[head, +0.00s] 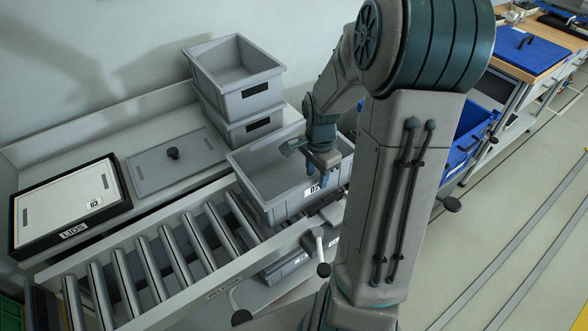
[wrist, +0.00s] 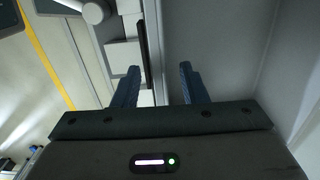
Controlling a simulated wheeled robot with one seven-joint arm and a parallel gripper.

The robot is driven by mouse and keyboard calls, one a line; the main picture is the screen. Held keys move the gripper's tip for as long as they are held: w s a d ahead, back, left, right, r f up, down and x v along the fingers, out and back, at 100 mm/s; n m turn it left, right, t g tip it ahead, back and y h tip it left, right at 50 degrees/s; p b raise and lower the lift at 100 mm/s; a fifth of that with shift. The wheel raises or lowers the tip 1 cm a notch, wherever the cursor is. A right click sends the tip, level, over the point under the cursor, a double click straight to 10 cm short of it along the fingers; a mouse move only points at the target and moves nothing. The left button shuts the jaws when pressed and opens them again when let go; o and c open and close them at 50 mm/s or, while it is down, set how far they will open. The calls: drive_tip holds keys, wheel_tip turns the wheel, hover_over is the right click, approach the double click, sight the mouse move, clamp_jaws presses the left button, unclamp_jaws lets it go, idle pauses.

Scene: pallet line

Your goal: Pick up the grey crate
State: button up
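The grey crate (head: 288,209) is an open, empty-looking box with a white label on its near wall, standing on the roller conveyor. My gripper (head: 322,176) points down at the crate's near right wall, partly hiding it. In the wrist view my gripper's two blue fingers (wrist: 160,72) are apart. The rim of the crate wall lies between them, with the crate's grey inside (wrist: 220,45) to the right. A gap shows beside the wall, so the fingers do not look closed on it. My arm hides the crate's right end.
Two stacked grey crates (head: 232,75) stand behind on the bench. A grey lid with a black knob (head: 172,153) and a black-framed box labelled LIDS (head: 70,205) lie left of them. Bare rollers (head: 150,265) run left. A blue crate (head: 468,135) is right of my arm.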

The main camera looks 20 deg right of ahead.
drive_tip(key=shift+f, duration=1.1)
clamp_jaws()
idle(0.6)
